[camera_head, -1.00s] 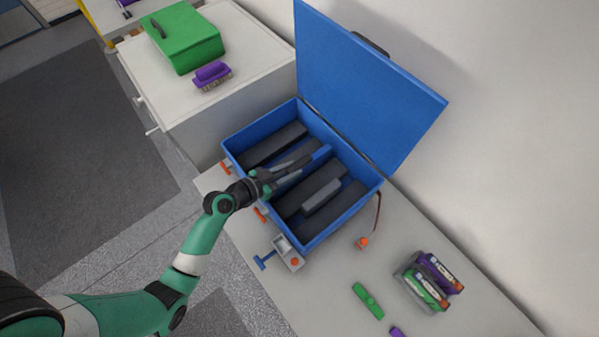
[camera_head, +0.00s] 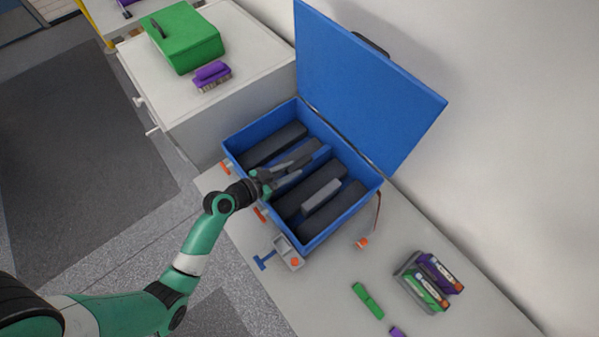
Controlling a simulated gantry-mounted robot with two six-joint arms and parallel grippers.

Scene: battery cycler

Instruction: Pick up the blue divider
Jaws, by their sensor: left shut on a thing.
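The blue divider (camera_head: 322,155) stands inside the open blue battery cycler box (camera_head: 345,223), between dark grey blocks. Only a narrow blue strip of it shows beside my fingers. My left gripper (camera_head: 301,166) reaches into the box over its front wall and is shut on the blue divider. The fingers hide much of the divider, so I cannot tell whether it is clear of the box floor. My right gripper is not in view.
The raised blue lid (camera_head: 370,85) stands behind the box.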

